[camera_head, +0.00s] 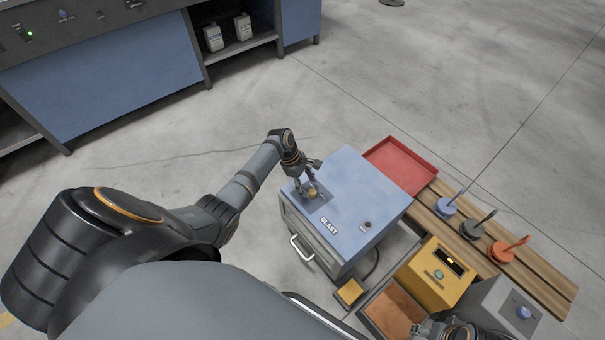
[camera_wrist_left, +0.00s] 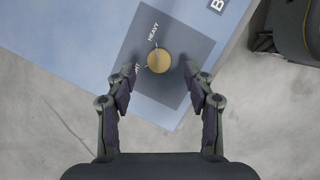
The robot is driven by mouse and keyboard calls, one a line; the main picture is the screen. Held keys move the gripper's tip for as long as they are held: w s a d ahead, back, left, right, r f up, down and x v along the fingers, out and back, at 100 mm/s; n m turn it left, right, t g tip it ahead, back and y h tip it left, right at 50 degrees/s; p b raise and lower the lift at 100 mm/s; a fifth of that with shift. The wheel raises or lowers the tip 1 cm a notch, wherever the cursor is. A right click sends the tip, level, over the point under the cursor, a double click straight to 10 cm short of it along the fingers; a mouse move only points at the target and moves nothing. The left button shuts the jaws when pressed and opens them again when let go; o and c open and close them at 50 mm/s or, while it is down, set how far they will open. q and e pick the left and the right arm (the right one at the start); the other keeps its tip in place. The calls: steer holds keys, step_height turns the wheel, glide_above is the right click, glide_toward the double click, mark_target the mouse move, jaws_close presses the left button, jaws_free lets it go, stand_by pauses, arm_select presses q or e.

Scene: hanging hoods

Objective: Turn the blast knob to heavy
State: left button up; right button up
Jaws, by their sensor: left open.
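The blast knob is a round yellow knob (camera_head: 312,192) on a dark grey plate on top of the blue box marked BLAST (camera_head: 355,187). In the left wrist view the knob (camera_wrist_left: 158,61) sits just beyond and between my left gripper's (camera_wrist_left: 157,74) fingertips, with a gap on both sides. The word HEAVY (camera_wrist_left: 153,32) is printed above the knob. Another label (camera_wrist_left: 137,69) at its left is partly hidden by a finger. I cannot tell where the knob points. My left gripper (camera_head: 308,180) is open over the plate. My right gripper (camera_head: 438,328) is at the bottom edge, its jaws unclear.
A red tray (camera_head: 401,165) lies behind the box. A wooden bench (camera_head: 540,284) at right holds blue, dark and orange handled items. A yellow box (camera_head: 433,275) and a grey box (camera_head: 507,309) stand in front. Open floor lies behind and left.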

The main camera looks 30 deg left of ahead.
arm_select(q)
steer(key=w+v, duration=0.1)
steer(key=v, duration=0.7)
steer(key=shift+s+r, duration=0.2)
steer(key=shift+s, duration=0.35)
